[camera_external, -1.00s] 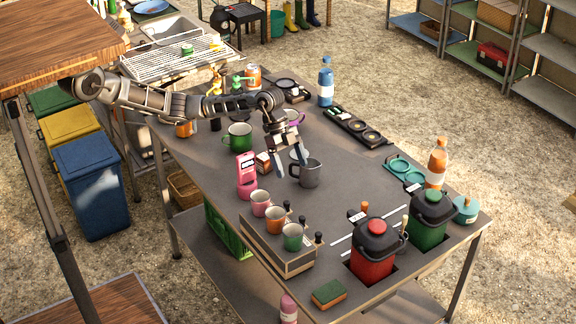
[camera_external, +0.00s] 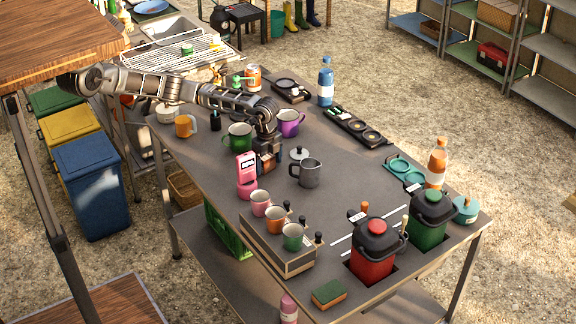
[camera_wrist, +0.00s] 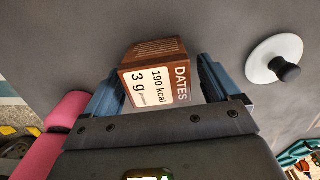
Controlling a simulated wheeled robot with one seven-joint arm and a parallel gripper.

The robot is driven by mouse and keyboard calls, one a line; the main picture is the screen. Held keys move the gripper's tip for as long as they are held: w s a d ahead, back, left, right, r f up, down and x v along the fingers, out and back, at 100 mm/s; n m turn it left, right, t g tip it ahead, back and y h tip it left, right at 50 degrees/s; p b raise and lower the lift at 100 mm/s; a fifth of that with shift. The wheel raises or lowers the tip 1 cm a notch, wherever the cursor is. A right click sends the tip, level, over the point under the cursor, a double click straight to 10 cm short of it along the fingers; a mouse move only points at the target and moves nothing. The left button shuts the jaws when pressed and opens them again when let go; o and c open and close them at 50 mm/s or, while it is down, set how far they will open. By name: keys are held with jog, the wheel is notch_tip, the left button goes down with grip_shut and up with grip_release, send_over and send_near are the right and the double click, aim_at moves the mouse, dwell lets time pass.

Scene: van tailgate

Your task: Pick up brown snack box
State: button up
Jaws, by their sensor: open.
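The brown snack box (camera_wrist: 158,78), with "DATES" and "190 kcal" printed on a white and brown face, stands on the grey table. In the wrist view it lies between the two blue-grey fingers of my gripper (camera_wrist: 161,66), with a small gap at the right finger; contact on the left is unclear. In the external view my gripper (camera_external: 266,160) is low over the table at the box, hiding most of it. My gripper is open around the box and is not clamped on it.
A pink device (camera_external: 246,175) stands close on the left. A white lid with a dark knob (camera_wrist: 274,62) and a grey mug (camera_external: 306,172) are on the right. A green mug (camera_external: 238,136) and a purple mug (camera_external: 289,122) stand behind. The tabletop in front of the grey mug is clear.

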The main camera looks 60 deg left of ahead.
jog(key=shift+f, duration=0.3)
jog(key=shift+c, duration=0.3)
jog(key=c, duration=1)
